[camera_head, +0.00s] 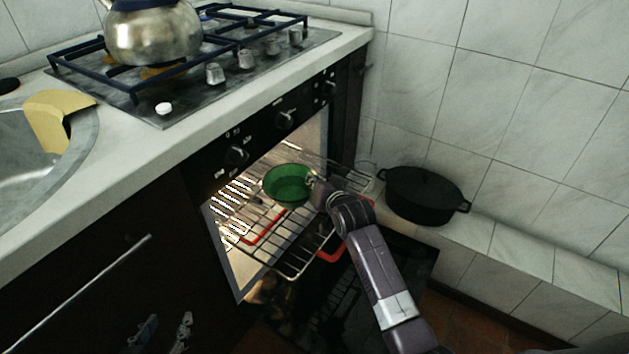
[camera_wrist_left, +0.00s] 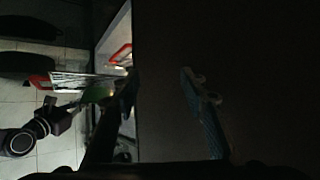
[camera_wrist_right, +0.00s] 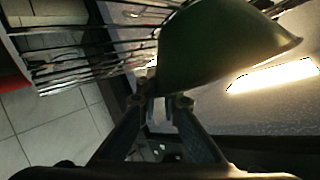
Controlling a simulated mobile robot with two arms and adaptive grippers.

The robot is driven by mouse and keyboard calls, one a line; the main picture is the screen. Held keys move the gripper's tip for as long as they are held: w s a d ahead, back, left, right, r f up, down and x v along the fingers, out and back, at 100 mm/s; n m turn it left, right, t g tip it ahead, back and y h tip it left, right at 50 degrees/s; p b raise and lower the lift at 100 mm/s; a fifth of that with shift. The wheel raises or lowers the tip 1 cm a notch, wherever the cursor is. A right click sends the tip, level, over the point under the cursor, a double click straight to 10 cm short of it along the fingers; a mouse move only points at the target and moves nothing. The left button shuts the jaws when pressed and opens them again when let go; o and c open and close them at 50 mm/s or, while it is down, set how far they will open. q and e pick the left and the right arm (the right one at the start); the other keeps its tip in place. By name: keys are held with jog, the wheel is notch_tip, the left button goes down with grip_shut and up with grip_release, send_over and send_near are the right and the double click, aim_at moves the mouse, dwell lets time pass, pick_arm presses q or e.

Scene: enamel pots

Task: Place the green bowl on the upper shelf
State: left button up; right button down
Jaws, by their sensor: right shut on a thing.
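The green bowl (camera_head: 287,184) is in the mouth of the lit oven, at the upper wire shelf (camera_head: 262,216). My right gripper (camera_head: 314,182) is shut on the bowl's near right rim. In the right wrist view the bowl (camera_wrist_right: 215,45) is tilted in the picture and held between the fingertips (camera_wrist_right: 163,102), with the shelf wires beside it. I cannot tell whether the bowl touches the shelf. My left gripper (camera_head: 165,334) is low at the front of the dark cabinet, its fingers apart and empty; they also show in the left wrist view (camera_wrist_left: 165,85).
The oven door (camera_head: 400,262) is folded down. A red-handled rack part (camera_head: 332,247) sits at the oven opening. A black pot (camera_head: 423,194) stands on the tiled ledge to the right. A kettle (camera_head: 153,34) stands on the gas hob (camera_head: 185,90) above. The dark cabinet front is close to my left gripper.

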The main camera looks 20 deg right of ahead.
jog(key=c, duration=2.6)
grip_release()
jog(key=o, duration=0.5)
